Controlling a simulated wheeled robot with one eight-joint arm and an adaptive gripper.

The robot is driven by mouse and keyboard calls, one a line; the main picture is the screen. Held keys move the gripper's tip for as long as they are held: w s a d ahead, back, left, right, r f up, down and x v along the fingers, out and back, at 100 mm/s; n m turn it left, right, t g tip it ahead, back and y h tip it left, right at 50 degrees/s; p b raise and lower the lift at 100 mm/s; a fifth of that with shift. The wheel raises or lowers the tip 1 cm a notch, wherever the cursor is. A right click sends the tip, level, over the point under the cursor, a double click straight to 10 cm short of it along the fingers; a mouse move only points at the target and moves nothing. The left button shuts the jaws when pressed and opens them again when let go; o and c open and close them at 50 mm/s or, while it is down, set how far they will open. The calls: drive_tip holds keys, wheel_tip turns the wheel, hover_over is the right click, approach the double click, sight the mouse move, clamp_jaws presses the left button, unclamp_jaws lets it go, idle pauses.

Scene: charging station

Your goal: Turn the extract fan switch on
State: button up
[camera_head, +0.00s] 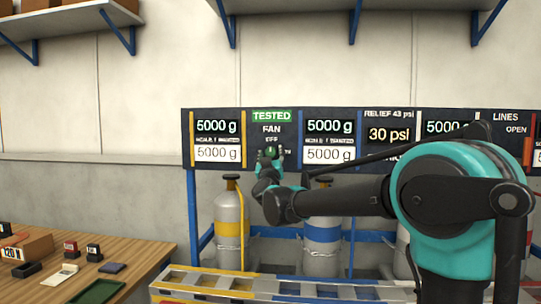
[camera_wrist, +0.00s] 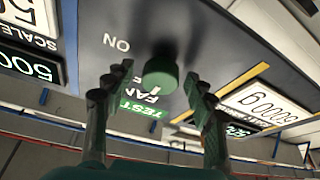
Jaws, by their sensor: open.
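The extract fan switch is a round green knob (camera_wrist: 160,74) on a dark panel. It also shows in the head view (camera_head: 270,152), under a green "TESTED" sign and the word "FAN". In the wrist view a pale mark on the knob faces the "FAN" lettering, and "ON" is printed off to one side. My gripper (camera_wrist: 148,90) is open, with one finger on each side of the knob and the knob at or just beyond the tips. I cannot tell whether they touch. In the head view my gripper (camera_head: 269,162) is at the panel, partly covering the knob's lower side.
White-on-black and black-on-white scale displays (camera_head: 217,126) flank the fan section, with a "30 psi" display (camera_head: 389,134) further right. Gas cylinders (camera_head: 231,225) stand below in a rack. A wooden table (camera_head: 140,257) with small items is at lower left.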

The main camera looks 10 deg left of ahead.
drive_tip(key=shift+c, duration=0.2)
drive_tip(key=c, duration=1.1)
drive_tip(key=shift+m, duration=0.5)
drive_tip(key=m+h, duration=0.2)
drive_tip(key=m, duration=0.2)
drive_tip(key=shift+a+h, duration=0.15)
drive_tip(key=shift+h, duration=0.25)
drive_tip(key=m+h, duration=0.2)
drive_tip(key=m, duration=0.2)
drive_tip(key=m+g+h, duration=0.1)
drive_tip(key=m, duration=0.3)
drive_tip(key=shift+h, duration=0.4)
drive_tip(key=m+g+h, duration=0.1)
drive_tip(key=m, duration=0.2)
drive_tip(key=m+h, duration=0.1)
drive_tip(key=m, duration=0.1)
drive_tip(key=shift+m+g, duration=0.4)
drive_tip(key=shift+r+m+g+h, duration=0.15)
drive_tip(key=shift+m+g, duration=0.35)
drive_tip(key=shift+m, duration=0.75)
drive_tip(key=shift+f+m+g+h, duration=0.1)
drive_tip(key=shift+m+g+h, duration=0.3)
drive_tip(key=shift+m, duration=0.85)
